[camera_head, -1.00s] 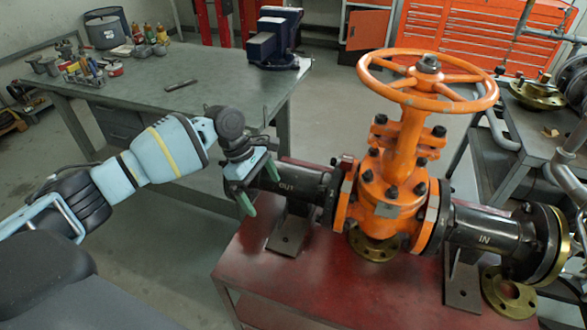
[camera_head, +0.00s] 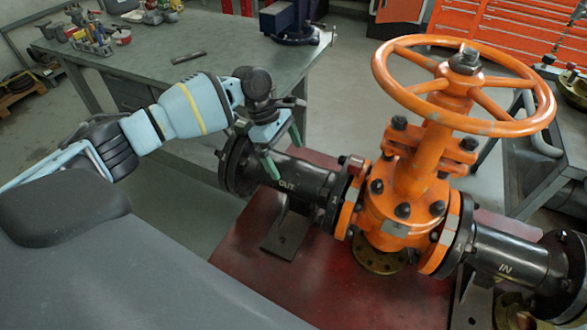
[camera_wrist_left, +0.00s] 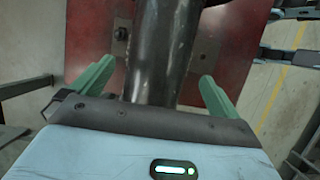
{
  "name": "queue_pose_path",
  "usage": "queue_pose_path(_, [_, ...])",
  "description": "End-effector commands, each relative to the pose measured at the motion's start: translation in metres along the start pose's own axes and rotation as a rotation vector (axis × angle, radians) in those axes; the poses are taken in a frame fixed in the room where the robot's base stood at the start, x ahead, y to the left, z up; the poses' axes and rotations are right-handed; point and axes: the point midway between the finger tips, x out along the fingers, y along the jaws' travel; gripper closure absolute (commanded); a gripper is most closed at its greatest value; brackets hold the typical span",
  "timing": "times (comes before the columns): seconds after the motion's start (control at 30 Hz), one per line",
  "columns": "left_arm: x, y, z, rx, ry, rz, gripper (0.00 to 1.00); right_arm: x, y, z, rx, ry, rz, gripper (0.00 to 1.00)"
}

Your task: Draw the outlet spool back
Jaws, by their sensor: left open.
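The black outlet spool (camera_head: 305,183), marked OUT, lies level on the left side of the orange gate valve (camera_head: 405,190). Its right flange sits close against the valve's orange flange; I cannot tell whether there is a gap. Its round left flange (camera_head: 236,165) shows left of my gripper. My left gripper (camera_head: 283,150) is open at the spool's pipe, just right of that left flange. In the left wrist view, the dark pipe (camera_wrist_left: 163,50) runs between the green fingertips (camera_wrist_left: 156,82), with room on both sides. My right gripper is not in view.
The valve stands on a red bench (camera_head: 330,270), with a support bracket (camera_head: 287,232) under the spool. The orange handwheel (camera_head: 463,85) rises above the valve. The inlet spool (camera_head: 510,262), marked IN, is at right. A grey worktable (camera_head: 215,75) stands behind.

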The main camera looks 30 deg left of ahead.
Motion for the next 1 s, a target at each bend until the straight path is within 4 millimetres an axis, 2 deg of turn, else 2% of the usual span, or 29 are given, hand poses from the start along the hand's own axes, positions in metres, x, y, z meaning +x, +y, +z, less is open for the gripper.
queue_pose_path(0.1, [0.022,-0.001,-0.001,-0.001,0.001,-0.004,0.0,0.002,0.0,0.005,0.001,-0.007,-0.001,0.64])
queue_pose_path(0.33, [0.05,-0.001,-0.001,-0.001,0.001,-0.003,0.0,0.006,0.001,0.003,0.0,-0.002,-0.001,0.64])
queue_pose_path(0.5, [0.058,-0.001,-0.001,0.0,0.001,-0.001,0.0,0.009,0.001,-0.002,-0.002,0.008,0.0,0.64])
queue_pose_path(0.77, [0.059,0.0,0.0,0.0,0.0,0.0,0.0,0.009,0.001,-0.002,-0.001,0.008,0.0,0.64])
queue_pose_path(1.0, [0.059,-0.001,0.0,0.0,0.0,-0.001,0.31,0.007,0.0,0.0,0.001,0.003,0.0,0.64])
